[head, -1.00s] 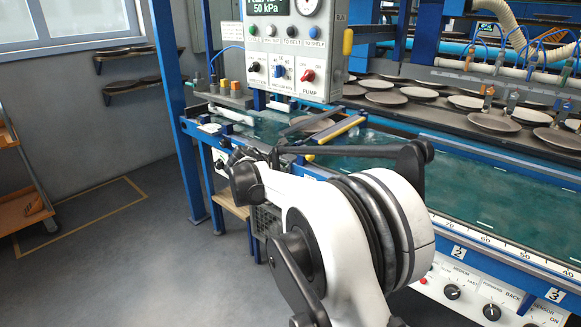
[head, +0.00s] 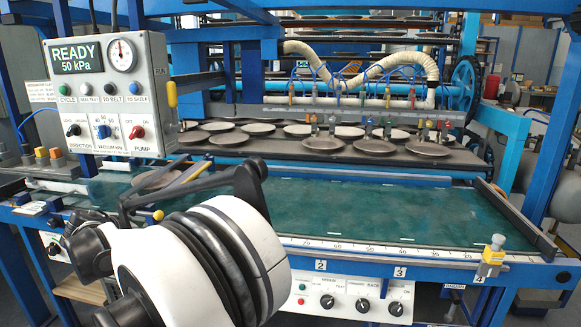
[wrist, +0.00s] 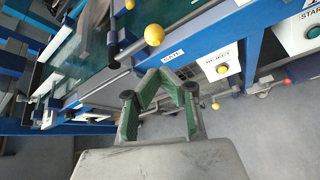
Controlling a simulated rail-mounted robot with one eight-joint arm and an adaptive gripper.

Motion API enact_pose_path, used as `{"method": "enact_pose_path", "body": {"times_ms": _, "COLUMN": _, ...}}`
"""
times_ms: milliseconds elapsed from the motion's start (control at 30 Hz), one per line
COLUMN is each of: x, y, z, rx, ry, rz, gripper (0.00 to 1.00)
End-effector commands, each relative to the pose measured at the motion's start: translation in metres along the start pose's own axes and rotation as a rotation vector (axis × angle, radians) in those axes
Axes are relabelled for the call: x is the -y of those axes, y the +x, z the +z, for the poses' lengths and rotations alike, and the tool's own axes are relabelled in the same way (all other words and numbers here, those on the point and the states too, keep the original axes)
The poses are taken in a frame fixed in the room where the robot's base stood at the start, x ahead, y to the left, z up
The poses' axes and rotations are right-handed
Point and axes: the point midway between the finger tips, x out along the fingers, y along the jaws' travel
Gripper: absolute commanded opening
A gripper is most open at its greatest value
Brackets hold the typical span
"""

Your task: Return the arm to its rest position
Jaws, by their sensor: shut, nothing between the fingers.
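My gripper (wrist: 158,80) shows in the wrist view with its green-padded fingers drawn together at the tips, shut and empty. It is beside the blue front edge of the machine, near a yellow ball knob (wrist: 154,35) and a panel with a yellow button marked REJECT (wrist: 222,69). Grey floor lies below it. In the head view my white and black arm fills the lower left, in front of the belt's front rail. I cannot make out the gripper there; the arm appears to hide it.
A green belt (head: 400,215) runs along the machine, with a round plate (head: 157,180) at its left end. Behind it, several plates lie on a dark shelf (head: 440,160) under a row of suction cups. A control box (head: 110,100) reading READY 50 kPa stands above the belt's left end.

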Motion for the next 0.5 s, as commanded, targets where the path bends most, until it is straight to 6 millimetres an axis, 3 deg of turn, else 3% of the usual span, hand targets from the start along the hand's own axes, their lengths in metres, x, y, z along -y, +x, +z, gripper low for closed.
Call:
{"method": "enact_pose_path", "body": {"times_ms": 33, "x": 0.014, "y": -0.001, "z": 0.026, "rx": -0.004, "ry": 0.05, "rz": -0.019, "gripper": 0.0}}
{"method": "enact_pose_path", "body": {"times_ms": 200, "x": 0.064, "y": -0.012, "z": 0.096, "rx": -0.028, "ry": 0.248, "rz": -0.08, "gripper": 0.0}}
{"method": "enact_pose_path", "body": {"times_ms": 500, "x": 0.164, "y": -0.047, "z": 0.199, "rx": -0.048, "ry": 0.609, "rz": -0.183, "gripper": 0.0}}
